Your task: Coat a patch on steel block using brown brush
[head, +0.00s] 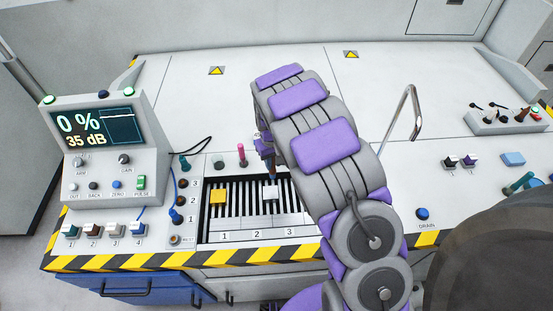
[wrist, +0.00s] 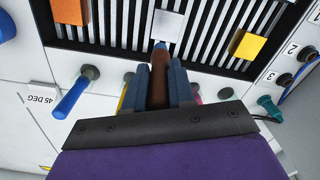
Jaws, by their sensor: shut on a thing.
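The steel block (head: 270,192), a small pale grey block, sits on the slatted black grille in the console. It also shows at the top of the wrist view (wrist: 169,24). My gripper (wrist: 160,95) is shut on the brown brush (wrist: 159,78), which points at the block. In the head view the brush (head: 271,168) hangs nearly upright from my gripper (head: 265,148), just behind the block. The brush tip overlaps the block's edge in the wrist view; I cannot tell whether they touch. My arm hides part of the grille's right side in the head view.
A yellow block (head: 218,196) and an orange block (wrist: 70,11) sit on the grille either side of the steel block. A blue peg (wrist: 75,92) and a pink peg (head: 241,153) stand near it. A control box (head: 112,160) reads 0 % and 35 dB.

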